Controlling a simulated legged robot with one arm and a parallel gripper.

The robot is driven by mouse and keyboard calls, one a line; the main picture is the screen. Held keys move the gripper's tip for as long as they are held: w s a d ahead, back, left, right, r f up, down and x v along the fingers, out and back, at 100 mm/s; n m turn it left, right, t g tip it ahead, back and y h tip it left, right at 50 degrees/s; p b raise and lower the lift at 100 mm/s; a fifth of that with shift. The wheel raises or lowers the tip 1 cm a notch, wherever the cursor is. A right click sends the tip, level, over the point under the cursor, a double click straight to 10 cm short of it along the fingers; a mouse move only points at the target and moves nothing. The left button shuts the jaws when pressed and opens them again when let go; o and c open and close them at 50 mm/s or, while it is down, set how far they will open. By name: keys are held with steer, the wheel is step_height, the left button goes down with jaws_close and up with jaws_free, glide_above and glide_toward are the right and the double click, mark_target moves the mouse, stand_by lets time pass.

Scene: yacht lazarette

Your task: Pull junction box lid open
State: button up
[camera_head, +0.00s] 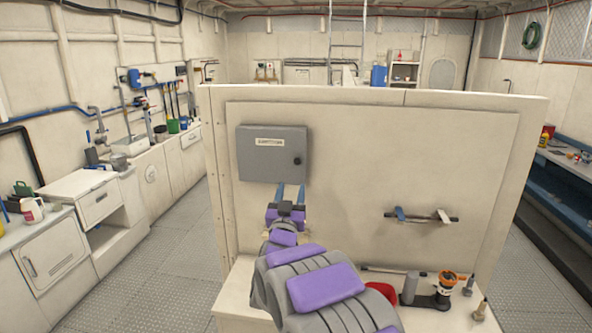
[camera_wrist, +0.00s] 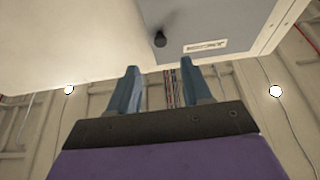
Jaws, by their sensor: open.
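The grey junction box (camera_head: 265,165) is mounted on the upright cream panel, and its lid looks shut. The lid has a white label (camera_head: 269,142) and a small dark round knob (camera_head: 297,160) near its right edge. My gripper (camera_head: 290,186) is just below the box's lower right part, with its two blue fingers apart and nothing seen between them. In the wrist view, the lid (camera_wrist: 190,22), knob (camera_wrist: 160,40) and label (camera_wrist: 206,46) show beyond the open fingertips (camera_wrist: 161,68), with a gap between. The box's interior is hidden.
The cream panel (camera_head: 370,140) stands on a bench. A horizontal bar (camera_head: 422,216) is fixed to it at the right. A red bowl (camera_head: 381,290), a black-and-orange device (camera_head: 440,290) and small fittings sit on the bench. Open grey floor (camera_head: 150,255) lies to the left.

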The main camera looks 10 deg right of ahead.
mark_target(297, 162)
steer(key=shift+b+x, duration=0.75)
steer(key=shift+x, duration=4.25)
steer(key=shift+a+r, duration=0.1)
steer(key=shift+a, duration=0.05)
jaws_close()
